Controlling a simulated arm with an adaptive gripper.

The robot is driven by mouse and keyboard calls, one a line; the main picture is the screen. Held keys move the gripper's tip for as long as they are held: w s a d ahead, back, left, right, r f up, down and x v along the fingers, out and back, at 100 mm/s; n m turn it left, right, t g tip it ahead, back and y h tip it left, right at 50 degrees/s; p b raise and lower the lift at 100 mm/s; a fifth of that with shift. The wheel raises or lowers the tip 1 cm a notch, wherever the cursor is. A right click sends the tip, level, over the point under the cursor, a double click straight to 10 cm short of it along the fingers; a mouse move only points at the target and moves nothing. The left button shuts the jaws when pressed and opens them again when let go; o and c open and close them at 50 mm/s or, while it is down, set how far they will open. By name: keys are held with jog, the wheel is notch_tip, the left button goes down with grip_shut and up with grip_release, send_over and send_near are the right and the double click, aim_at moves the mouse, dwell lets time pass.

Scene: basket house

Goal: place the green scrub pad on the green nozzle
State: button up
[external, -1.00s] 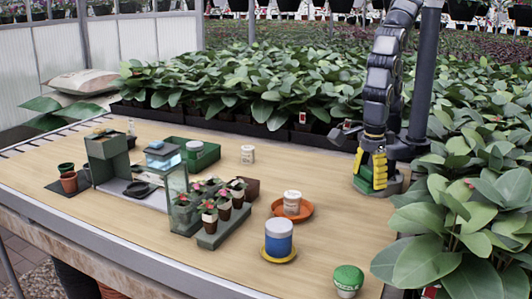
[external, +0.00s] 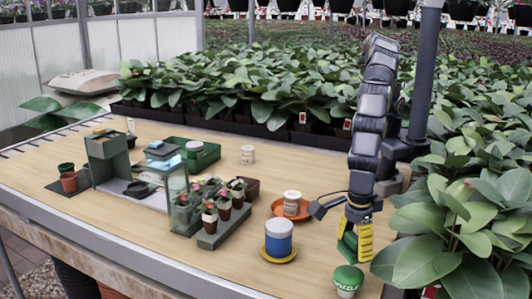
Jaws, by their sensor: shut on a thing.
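The green nozzle (external: 348,279) is a green-capped, pale-bodied piece with white lettering on its cap. It stands upright near the front right edge of the table. My gripper (external: 355,257) points down with yellow fingers, just above or behind the nozzle in the external view. It is shut on the green scrub pad (external: 347,244), which shows as a green patch between the fingers. The pad is partly hidden by the fingers. I cannot tell how large the gap between the pad and the nozzle is.
A blue and white jar (external: 279,240) on a yellow saucer stands left of the nozzle. An orange saucer (external: 305,214) with a white jar is behind it. Leafy plants (external: 425,250) crowd the right side. Potted flowers (external: 210,217) stand left on a grey-green tray.

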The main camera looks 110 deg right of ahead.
aim_at(352, 260)
jog(key=shift+w+a+f, duration=0.15)
jog(key=shift+f, duration=1.55)
jog(key=o, duration=1)
jog(key=shift+f, duration=0.1)
jog(key=shift+c, duration=0.2)
notch_tip(352, 260, up, 12)
jog(key=shift+r, duration=0.15)
